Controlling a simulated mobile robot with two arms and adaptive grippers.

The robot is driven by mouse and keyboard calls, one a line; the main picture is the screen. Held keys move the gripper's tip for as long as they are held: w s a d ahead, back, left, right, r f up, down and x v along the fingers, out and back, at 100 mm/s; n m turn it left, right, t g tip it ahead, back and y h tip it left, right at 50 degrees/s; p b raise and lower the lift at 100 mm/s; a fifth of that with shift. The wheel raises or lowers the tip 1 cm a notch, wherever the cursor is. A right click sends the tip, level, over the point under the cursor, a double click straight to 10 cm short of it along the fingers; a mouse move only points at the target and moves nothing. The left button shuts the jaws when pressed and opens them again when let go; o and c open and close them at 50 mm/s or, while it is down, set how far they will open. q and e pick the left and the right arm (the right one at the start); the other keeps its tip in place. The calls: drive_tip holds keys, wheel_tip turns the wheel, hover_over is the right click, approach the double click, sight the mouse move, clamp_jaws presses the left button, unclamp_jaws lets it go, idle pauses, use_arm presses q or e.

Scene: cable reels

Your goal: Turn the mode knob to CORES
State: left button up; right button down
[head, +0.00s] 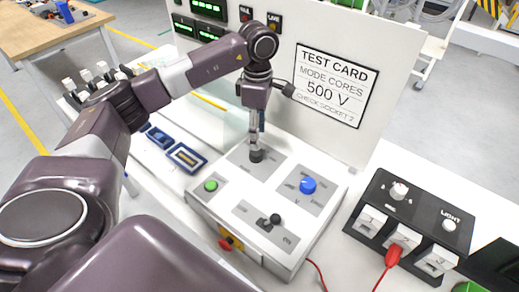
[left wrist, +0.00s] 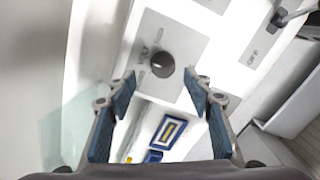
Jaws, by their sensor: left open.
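A black knob (head: 257,155) stands on a grey panel at the back of the white console (head: 215,212). In the left wrist view the knob (left wrist: 162,64) shows round and dark, with small lettering beside it that I cannot read surely. My left gripper (head: 257,138) points down just over this knob. In the left wrist view its open blue-padded fingers (left wrist: 160,78) are on either side of the knob's near edge, with gaps to it; nothing is held. The test card (head: 335,87) reads MODE CORES, 500 V. The knob's pointer is not clear. My right gripper is not in view.
The console also carries a blue knob (head: 308,185), a green button (head: 211,186), a black lever (head: 271,220) and a red button (head: 226,243). A black socket box (head: 408,215) with a red plug (head: 394,254) stands at the right. Blue-framed items (head: 187,158) lie left of the console.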

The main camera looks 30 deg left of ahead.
sight(256, 152)
use_arm(q)
drive_tip(key=f, duration=0.1)
drive_tip(key=f+p, duration=0.1)
drive_tip(key=f, duration=0.1)
drive_tip(key=s+f+p, duration=0.1)
drive_tip(key=f, duration=0.1)
drive_tip(key=shift+f, duration=0.25)
drive_tip(key=shift+w+f, duration=0.15)
drive_tip(key=shift+f, duration=0.3)
drive_tip(key=shift+c, duration=1)
drive_tip(key=c, duration=1)
